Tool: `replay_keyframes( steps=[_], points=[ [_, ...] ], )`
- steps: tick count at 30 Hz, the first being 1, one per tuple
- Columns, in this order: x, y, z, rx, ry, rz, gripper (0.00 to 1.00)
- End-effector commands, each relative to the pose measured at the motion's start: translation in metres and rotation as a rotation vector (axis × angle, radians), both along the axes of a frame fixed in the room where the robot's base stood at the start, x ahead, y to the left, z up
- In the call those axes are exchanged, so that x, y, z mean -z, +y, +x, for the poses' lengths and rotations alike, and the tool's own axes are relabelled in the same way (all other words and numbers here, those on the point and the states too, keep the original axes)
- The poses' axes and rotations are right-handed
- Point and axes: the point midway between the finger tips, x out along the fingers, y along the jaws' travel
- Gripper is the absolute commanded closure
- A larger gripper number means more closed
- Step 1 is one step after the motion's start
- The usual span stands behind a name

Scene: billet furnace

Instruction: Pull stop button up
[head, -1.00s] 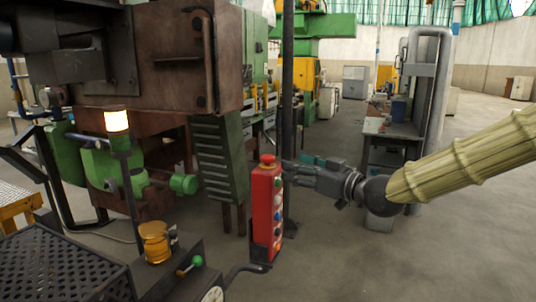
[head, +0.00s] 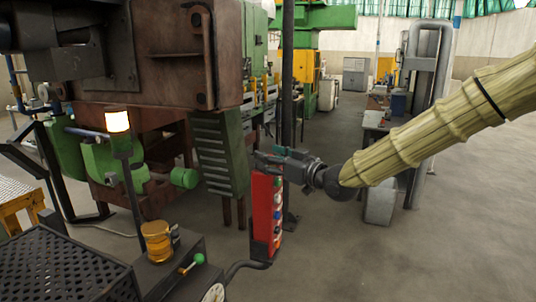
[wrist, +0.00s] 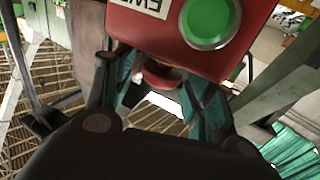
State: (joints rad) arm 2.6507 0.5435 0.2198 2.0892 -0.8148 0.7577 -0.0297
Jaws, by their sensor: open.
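The red control box (head: 262,215) stands upright in the head view, with a column of coloured buttons on its side. Its top and the stop button there are hidden behind my gripper (head: 264,160), which reaches in from the right at the top of the box. In the wrist view, the box (wrist: 135,28) fills the top, with a large green button (wrist: 210,20) and part of a white label. The red stop button (wrist: 160,76) shows below the box edge, between the two teal fingers of my gripper (wrist: 163,88). The fingers are apart; I cannot tell whether they touch the button.
A dark post (head: 287,75) rises just behind the box. A lit signal lamp (head: 118,122) and an amber lamp (head: 156,241) stand to the left, near a green-knobbed lever (head: 198,259). The furnace (head: 165,50) fills the upper left. Open floor lies at right.

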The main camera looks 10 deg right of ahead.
Motion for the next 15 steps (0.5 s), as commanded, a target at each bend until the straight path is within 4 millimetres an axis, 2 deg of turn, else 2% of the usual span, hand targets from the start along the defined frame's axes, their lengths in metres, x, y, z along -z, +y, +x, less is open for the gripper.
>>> replay_keyframes(
  steps=[6,15],
  points=[
    [0.0000,0.0060,0.0101,0.001,0.001,0.001,0.46],
    [0.0001,0.0070,0.0112,0.001,0.000,0.001,0.46]
  ],
)
